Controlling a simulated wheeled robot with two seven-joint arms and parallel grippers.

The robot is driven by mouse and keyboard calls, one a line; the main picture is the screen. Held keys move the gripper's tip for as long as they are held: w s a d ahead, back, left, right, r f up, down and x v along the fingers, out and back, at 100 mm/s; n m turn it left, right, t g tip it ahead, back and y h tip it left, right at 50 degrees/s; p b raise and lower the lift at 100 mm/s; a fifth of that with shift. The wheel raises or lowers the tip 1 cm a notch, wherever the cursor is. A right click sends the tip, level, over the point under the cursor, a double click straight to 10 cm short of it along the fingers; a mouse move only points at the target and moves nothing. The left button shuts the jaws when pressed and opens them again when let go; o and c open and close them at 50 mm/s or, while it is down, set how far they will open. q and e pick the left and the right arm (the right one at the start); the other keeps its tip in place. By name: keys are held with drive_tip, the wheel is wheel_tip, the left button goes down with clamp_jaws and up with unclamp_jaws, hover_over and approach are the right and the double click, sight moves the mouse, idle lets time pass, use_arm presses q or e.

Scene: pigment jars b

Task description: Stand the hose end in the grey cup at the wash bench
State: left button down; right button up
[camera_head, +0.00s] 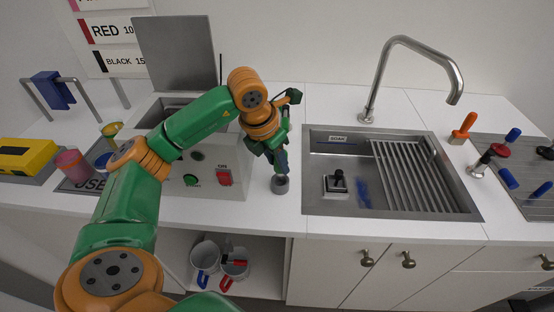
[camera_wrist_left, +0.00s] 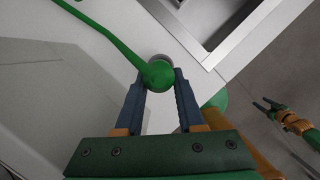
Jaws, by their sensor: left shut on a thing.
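The grey cup (camera_head: 280,185) stands on the white bench just left of the sink; its rim (camera_wrist_left: 161,58) shows in the left wrist view. My left gripper (camera_head: 279,174) points down right over the cup. In the left wrist view the gripper (camera_wrist_left: 160,85) is shut on the rounded end of the green hose (camera_wrist_left: 157,74). This end overlaps the cup's rim, and I cannot tell how deep it sits. The hose (camera_wrist_left: 103,32) runs off to the upper left. My right gripper (camera_wrist_left: 265,106) shows small in the left wrist view, its fingers apart, clear of the bench.
A steel sink (camera_head: 311,200) with a tall tap (camera_head: 378,75) is to the right. A pale machine with a red switch (camera_head: 224,178) stands close left of the cup. Mugs (camera_head: 206,252) sit on the shelf below. The bench's front edge is close to the cup.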

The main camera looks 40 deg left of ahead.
sight(276, 170)
use_arm(q)
drive_tip(key=shift+f+b, duration=1.85)
drive_tip(key=shift+f, duration=0.2)
drive_tip(key=shift+c, duration=2.2)
unclamp_jaws()
drive_tip(key=v, duration=0.7)
drive_tip(key=shift+s+r, duration=0.1)
